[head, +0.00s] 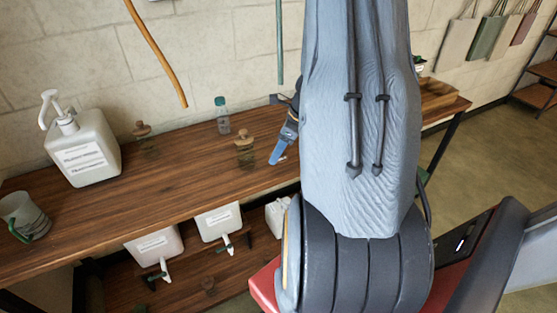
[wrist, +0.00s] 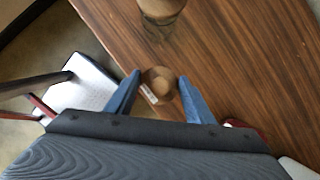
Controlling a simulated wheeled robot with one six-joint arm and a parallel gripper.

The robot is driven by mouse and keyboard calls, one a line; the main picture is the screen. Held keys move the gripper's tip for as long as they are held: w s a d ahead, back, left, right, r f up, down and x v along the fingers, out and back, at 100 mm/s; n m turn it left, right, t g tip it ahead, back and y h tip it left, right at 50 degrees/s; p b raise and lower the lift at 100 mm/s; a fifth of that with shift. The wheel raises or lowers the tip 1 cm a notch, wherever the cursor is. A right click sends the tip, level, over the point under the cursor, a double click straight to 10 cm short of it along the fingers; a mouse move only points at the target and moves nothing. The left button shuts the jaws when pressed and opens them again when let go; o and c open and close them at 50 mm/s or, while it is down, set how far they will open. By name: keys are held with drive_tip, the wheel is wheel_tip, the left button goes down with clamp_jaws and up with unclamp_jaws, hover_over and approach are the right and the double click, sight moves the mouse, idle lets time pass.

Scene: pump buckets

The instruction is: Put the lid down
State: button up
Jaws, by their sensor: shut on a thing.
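My gripper (wrist: 158,82) is shut on a round brown lid (wrist: 160,80) with a paler knob in its middle; a small white patch shows at its lower left edge. The blue fingers sit on either side of it. In the head view my gripper (head: 277,154) is low over the wooden counter (head: 185,160), partly hidden by my arm, and the lid cannot be made out there. I cannot tell whether the lid touches the counter. A glass jar with a brown top (wrist: 162,10) stands just beyond the lid in the wrist view.
On the counter are a large white pump bucket (head: 85,150), a mug (head: 24,216), a teal-capped bottle (head: 222,116) and jars with brown tops (head: 244,150), (head: 147,143). White containers (head: 218,222) stand below. Bare counter lies right of the lid in the wrist view (wrist: 260,70).

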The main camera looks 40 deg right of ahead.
sight(279, 160)
drive_tip(key=shift+f, duration=2.05)
drive_tip(key=o, duration=1)
drive_tip(key=shift+f, duration=0.1)
